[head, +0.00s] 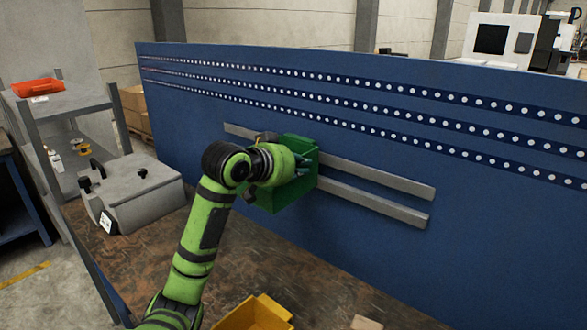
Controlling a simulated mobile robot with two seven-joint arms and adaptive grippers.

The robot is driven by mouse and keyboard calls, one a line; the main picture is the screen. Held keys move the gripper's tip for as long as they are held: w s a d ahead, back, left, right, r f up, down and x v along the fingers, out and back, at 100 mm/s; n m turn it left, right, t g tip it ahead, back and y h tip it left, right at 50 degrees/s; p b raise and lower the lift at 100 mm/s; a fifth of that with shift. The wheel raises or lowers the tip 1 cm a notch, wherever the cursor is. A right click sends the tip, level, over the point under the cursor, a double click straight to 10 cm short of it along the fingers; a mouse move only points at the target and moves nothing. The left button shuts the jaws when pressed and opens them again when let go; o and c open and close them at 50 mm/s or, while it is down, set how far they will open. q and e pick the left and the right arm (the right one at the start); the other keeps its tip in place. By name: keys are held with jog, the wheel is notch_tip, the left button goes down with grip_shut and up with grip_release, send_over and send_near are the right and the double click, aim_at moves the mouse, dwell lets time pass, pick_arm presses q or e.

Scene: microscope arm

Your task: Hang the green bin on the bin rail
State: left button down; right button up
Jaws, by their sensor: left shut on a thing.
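The green bin (290,196) is in front of the blue panel, at the left part of the bin rail. The bin rail is two parallel grey strips (380,178) on the panel, and the bin covers part of them. My left gripper (302,166) is shut on the green bin, with its wrist in front of the bin's left side. Whether the bin's back touches or hooks over the rail is hidden. My right gripper is not in view.
A yellow bin (254,313) stands on the brown worktop (150,246) at the bottom edge. A grey case (137,192) is at the left, beside a shelf with an orange tray (37,88). The rail right of the green bin is clear.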

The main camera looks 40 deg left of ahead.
pick_arm(q)
jog(key=shift+w+a+f+b, duration=0.15)
jog(key=shift+w+f+b, duration=0.5)
jog(key=shift+w+f, duration=0.6)
jog(key=shift+r, duration=0.1)
jog(key=c, duration=1.2)
grip_release()
jog(key=shift+c, duration=0.2)
